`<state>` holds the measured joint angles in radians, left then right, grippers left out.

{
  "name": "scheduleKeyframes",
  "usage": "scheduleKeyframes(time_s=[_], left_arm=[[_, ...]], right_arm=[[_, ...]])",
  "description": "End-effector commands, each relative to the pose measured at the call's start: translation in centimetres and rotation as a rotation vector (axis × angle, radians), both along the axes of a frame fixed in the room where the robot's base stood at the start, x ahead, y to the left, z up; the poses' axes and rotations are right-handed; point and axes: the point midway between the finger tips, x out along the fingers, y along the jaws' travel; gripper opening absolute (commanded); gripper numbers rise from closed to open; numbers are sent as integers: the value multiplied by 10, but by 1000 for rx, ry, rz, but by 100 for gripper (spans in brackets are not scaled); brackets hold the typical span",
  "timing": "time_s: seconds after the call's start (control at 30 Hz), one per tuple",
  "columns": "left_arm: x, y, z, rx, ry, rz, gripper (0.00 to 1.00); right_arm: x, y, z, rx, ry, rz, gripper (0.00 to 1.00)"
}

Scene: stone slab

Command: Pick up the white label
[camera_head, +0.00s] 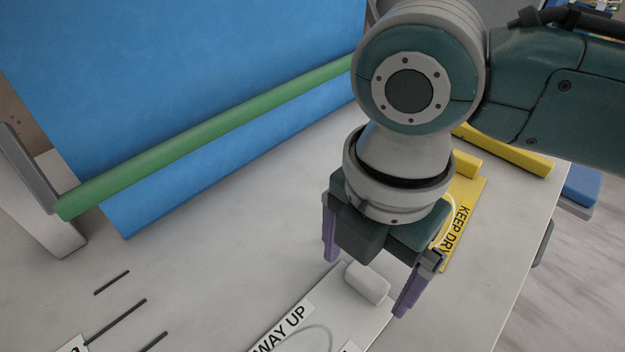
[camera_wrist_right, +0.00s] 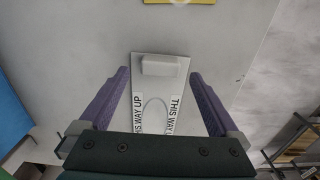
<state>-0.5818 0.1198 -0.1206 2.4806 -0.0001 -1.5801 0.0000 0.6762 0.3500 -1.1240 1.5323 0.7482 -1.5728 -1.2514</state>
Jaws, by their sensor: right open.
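The white label (camera_head: 335,310) lies on the pale stone slab and is cut off by the bottom edge of the head view. It carries black "WAY UP" text and a raised white block (camera_head: 367,283) at its far end. In the right wrist view the label (camera_wrist_right: 157,90) reads "THIS WAY UP" on both sides, with its block (camera_wrist_right: 161,66) at the far end. My right gripper (camera_head: 366,278) is open above the label, its purple fingers on either side of the block's end. Nothing shows between the fingers as held. My left gripper is not in view.
A yellow "KEEP DRY" label (camera_head: 462,215) lies on the slab (camera_head: 240,240) behind my right gripper, with a yellow bar (camera_head: 505,150) beyond. A blue sheet (camera_head: 180,80) with a green rail (camera_head: 200,145) stands at the back left. Dark slots (camera_head: 117,320) mark the slab's left.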

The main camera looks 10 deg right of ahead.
Motion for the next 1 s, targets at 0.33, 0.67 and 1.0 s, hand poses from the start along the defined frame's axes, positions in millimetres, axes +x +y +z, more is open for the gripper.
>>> scheduleKeyframes(time_s=[0.33,0.67,1.0], left_arm=[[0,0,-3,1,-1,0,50],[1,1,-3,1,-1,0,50],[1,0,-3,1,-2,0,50]], right_arm=[[0,-1,-15,0,-2,0,98],[0,-1,-15,0,-2,0,64],[0,-1,-15,0,-2,-1,26]])
